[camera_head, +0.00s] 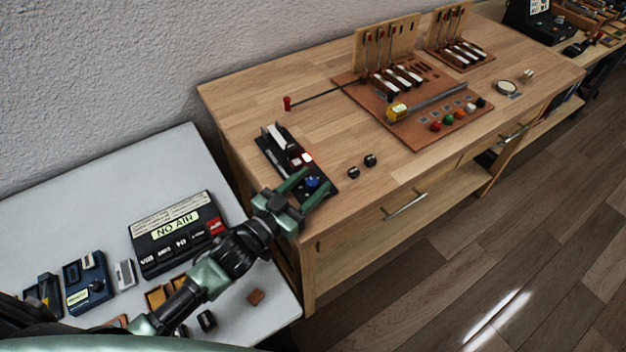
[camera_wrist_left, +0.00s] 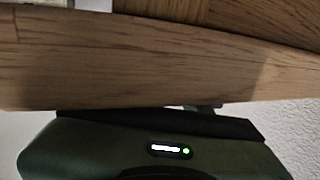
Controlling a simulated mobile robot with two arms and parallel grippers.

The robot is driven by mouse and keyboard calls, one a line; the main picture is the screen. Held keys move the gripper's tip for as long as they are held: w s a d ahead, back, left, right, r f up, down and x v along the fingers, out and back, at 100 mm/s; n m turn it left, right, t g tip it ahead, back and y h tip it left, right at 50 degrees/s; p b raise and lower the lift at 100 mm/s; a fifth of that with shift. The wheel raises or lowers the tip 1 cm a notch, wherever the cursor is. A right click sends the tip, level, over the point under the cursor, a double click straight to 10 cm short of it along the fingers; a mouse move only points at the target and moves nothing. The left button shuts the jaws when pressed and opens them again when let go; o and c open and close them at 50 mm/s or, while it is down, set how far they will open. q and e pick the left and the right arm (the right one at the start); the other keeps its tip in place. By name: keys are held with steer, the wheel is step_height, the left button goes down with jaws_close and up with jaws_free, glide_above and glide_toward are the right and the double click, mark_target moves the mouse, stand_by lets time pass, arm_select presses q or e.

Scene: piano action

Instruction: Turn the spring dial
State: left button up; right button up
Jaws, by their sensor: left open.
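A black device (camera_head: 276,153) lies near the left front of the wooden table. It carries a blue knob (camera_head: 312,181), probably the spring dial, and a glowing red light (camera_head: 307,158). My left gripper (camera_head: 318,178) is open over the device's front end, with its green fingers on either side of the blue knob. I cannot tell whether they touch it. In the left wrist view, the green gripper body (camera_wrist_left: 160,150) shows below a wooden board or edge, and the knob is hidden. My right gripper is not in view.
The wooden table (camera_head: 240,100) holds two small black knobs (camera_head: 362,166) right of the device and a brown board (camera_head: 430,135) with keys and colored buttons. A white table (camera_head: 90,180) at left carries a "NO AIR" box (camera_head: 178,232) and small parts.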

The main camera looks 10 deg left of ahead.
arm_select(q)
steer(key=b+v, duration=0.1)
steer(key=v, duration=0.6)
stand_by(0.5)
